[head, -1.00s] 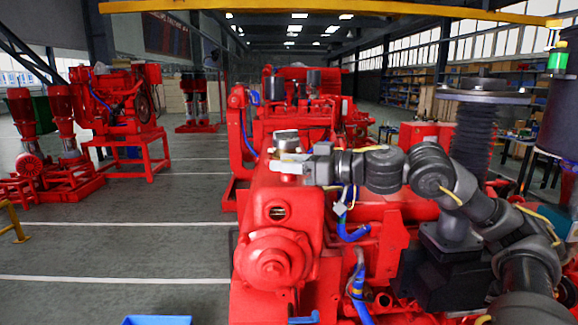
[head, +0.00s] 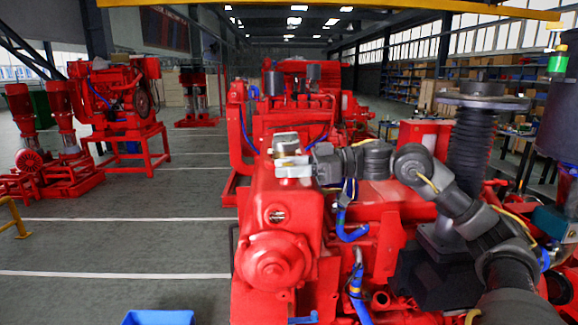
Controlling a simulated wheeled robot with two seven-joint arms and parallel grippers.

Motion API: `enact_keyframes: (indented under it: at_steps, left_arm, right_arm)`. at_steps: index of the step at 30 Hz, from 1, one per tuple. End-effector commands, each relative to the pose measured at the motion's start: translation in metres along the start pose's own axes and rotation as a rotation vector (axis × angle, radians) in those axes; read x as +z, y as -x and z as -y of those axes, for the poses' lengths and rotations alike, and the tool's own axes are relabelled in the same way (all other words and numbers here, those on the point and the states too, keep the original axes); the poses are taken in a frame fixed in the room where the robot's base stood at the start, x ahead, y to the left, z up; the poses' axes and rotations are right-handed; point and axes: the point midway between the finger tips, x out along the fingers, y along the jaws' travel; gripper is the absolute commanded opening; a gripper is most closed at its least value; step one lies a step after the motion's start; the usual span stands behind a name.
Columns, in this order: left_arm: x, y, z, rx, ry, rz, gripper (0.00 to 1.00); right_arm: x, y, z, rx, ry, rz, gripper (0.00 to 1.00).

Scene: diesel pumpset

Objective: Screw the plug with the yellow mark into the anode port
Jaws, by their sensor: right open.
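My right gripper (head: 291,165) reaches in from the right over the top of the red engine (head: 285,195) in front. Its pale jaws are open, and I cannot make out anything held between them. A small metallic block shows just above the jaws; I cannot tell what it is. A round opening (head: 277,215) is in the engine's front face below the gripper, apart from it. I cannot tell whether it is the anode port. No plug with a yellow mark can be made out. My left gripper is not in view.
Blue hoses (head: 350,228) run along the engine just right of the gripper. A blue bin (head: 157,318) shows at the bottom edge. More red engines stand behind and at the left.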

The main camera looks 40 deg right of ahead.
Motion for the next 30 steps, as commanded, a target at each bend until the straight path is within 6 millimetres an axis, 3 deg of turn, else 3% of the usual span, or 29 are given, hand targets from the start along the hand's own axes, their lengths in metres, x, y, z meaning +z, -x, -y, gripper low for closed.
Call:
enact_keyframes:
  at_steps: [1,10,17,20,25,30]
  left_arm:
    - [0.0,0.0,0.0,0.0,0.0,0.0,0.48]
    - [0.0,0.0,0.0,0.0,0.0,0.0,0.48]
    - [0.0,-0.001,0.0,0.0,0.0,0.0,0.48]
    - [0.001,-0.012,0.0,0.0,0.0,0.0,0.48]
    - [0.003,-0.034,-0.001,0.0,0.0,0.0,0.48]
    - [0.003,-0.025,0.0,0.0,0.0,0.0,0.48]
  right_arm:
    - [0.0,0.0,0.0,0.0,0.0,0.0,0.37]
    - [0.0,0.0,0.0,0.001,0.0,0.0,0.0]
    - [0.001,0.0,0.0,0.003,0.0,0.0,0.0]
    - [0.005,0.0,0.001,0.043,0.001,0.002,0.0]
    - [0.006,-0.001,0.003,0.228,-0.005,0.001,0.0]
    - [-0.001,-0.001,0.003,0.406,-0.018,0.003,0.0]
